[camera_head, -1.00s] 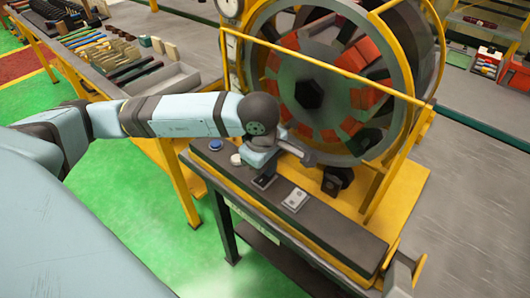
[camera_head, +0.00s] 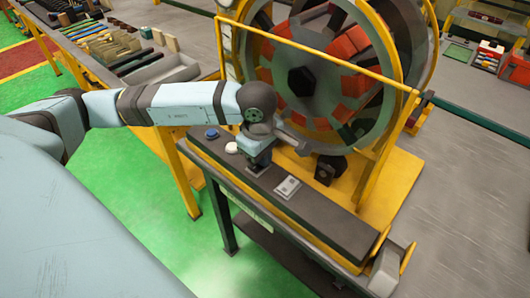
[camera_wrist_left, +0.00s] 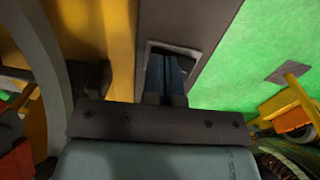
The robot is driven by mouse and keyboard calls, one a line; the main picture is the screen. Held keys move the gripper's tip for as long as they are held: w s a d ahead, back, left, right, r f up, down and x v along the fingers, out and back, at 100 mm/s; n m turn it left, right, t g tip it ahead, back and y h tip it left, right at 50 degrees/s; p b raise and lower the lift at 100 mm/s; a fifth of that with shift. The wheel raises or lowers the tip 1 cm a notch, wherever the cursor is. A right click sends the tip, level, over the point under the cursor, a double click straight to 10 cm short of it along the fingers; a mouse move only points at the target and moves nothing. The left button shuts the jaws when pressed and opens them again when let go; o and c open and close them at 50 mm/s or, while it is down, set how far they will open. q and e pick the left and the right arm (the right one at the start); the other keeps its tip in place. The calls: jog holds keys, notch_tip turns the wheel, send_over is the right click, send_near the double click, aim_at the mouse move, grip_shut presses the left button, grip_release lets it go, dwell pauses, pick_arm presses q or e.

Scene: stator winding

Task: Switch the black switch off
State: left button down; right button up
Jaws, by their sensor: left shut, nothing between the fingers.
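The black switch (camera_head: 257,171) sits on the dark top of the console, between the white round button and the pale switch plate. My left gripper (camera_head: 260,161) is shut and empty, pointing down right over the black switch and hiding much of it. In the left wrist view the closed fingers (camera_wrist_left: 167,78) lie in front of the switch's rectangular frame (camera_wrist_left: 178,47). Whether the fingertips touch the switch, and which way its rocker is tilted, I cannot tell. My right gripper is not in view.
A blue button (camera_head: 211,134), a white button (camera_head: 231,148) and a pale switch plate (camera_head: 288,187) share the console top (camera_head: 335,227). The big wheel (camera_head: 320,75) with red blocks, behind a yellow rail (camera_head: 320,62), stands close behind my wrist. The console's front right is clear.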

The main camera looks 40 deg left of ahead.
pick_arm(q)
jog(key=shift+s+a+f, duration=0.15)
jog(key=shift+s, duration=0.05)
jog(key=shift+s+a, duration=0.15)
jog(key=shift+s, duration=0.5)
jog(key=shift+r, duration=0.2)
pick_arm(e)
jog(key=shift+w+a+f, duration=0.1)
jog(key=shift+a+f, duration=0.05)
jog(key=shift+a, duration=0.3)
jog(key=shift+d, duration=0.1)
